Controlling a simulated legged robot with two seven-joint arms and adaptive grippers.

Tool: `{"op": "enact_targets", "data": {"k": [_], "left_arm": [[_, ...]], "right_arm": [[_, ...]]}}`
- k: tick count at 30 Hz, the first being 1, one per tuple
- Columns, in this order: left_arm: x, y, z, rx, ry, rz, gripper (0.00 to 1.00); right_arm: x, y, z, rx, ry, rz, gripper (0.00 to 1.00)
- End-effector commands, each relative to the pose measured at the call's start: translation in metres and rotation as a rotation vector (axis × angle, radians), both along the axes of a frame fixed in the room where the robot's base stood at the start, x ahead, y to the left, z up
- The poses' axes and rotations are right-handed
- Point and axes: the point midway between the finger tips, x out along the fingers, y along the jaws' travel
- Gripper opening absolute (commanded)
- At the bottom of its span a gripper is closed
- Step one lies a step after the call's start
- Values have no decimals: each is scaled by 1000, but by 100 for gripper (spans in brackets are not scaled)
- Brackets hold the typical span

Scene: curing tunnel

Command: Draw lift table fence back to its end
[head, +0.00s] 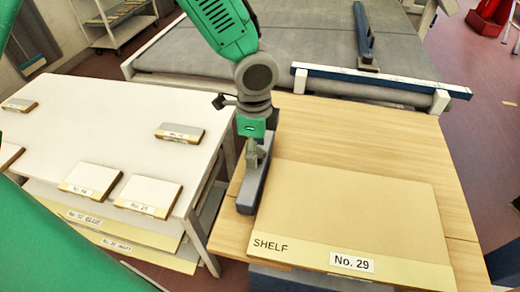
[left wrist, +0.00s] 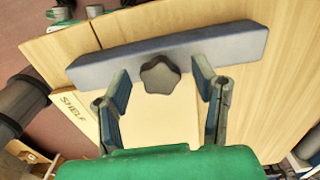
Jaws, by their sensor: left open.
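The lift table (head: 400,150) has a pale wooden top. Its fence (head: 248,194) is a grey bar along the top's left part; it also shows in the left wrist view (left wrist: 225,43). A dark star-shaped knob (left wrist: 160,76) is on the fence's side. My left gripper (head: 254,150) is down at the fence. In the left wrist view its two fingers stand apart, one on each side of the knob, with gaps between. The gripper hides part of the fence in the head view. My right gripper is not in view.
A tan board (head: 350,205) marked "SHELF No. 29" lies on the lift table, right of the fence. A white table (head: 110,125) with several labelled pieces stands to the left. Behind is a grey conveyor bed (head: 290,50) with a blue-and-white bar (head: 380,82) along its front.

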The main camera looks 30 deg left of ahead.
Motion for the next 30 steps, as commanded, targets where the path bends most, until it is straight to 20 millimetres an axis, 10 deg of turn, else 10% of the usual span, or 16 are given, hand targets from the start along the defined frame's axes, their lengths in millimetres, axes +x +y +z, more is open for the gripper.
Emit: {"op": "enact_targets", "data": {"k": [9,14,30], "left_arm": [[0,-14,0,14,-2,-2,53],[1,-16,0,16,-2,-3,1],[-10,36,0,7,-3,0,0]], "right_arm": [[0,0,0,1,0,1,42],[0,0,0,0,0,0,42],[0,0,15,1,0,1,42]]}}
